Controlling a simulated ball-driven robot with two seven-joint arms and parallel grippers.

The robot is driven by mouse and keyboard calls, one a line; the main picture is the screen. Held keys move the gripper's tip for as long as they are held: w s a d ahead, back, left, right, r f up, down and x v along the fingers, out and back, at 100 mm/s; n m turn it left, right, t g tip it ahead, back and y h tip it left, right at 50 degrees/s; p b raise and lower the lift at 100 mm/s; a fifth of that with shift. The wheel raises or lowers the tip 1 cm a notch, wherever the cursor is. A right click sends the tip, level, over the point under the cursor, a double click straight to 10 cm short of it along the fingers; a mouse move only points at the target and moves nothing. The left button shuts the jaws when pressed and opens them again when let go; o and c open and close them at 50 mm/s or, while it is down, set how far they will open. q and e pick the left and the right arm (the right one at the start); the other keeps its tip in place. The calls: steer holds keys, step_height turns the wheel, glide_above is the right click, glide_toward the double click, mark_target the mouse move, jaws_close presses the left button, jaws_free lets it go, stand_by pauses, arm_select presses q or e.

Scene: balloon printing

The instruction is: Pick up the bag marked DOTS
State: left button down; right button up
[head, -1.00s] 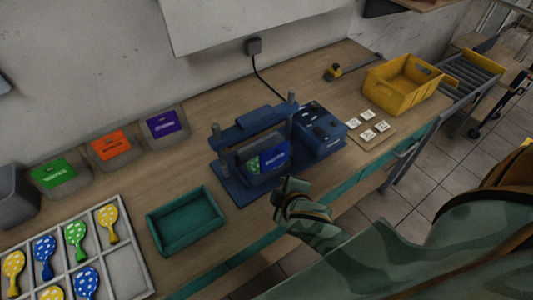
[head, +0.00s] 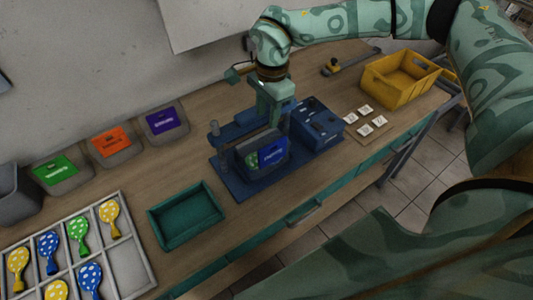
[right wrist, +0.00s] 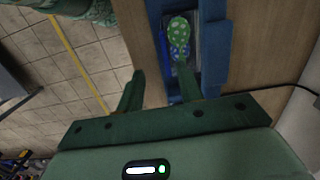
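A bag with a clear window and a blue printed panel (head: 270,156) stands in the blue press (head: 226,178) in the head view. Its print is too small to read, so I cannot tell whether it says DOTS. In the right wrist view the bag (right wrist: 181,40) shows a green dotted balloon and a blue dotted one. My right gripper (head: 272,122) is above the press, pointing down, and looks empty. Its two fingers (right wrist: 161,86) are apart, with the bag beyond them and towards the right finger. My left gripper is not in view.
A teal tray (head: 157,232) and a divided rack of dotted balloons (head: 126,232) lie to the left. Bins labelled green (head: 60,170), orange (head: 112,142) and purple (head: 165,120) line the wall. A yellow crate (head: 400,91) and small white cards (head: 365,110) stand right.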

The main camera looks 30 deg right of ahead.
steer(key=d, duration=0.3)
glide_above(276, 142)
steer(key=shift+h, duration=0.4)
steer(key=f, duration=0.9)
steer(key=shift+s+a+f, duration=0.2)
steer(key=shift+s+a, duration=0.05)
steer(key=shift+a, duration=0.15)
steer(key=f, duration=0.6)
steer(key=shift+w+d+b, duration=0.35)
steer(key=shift+d+b, duration=0.05)
jaws_close()
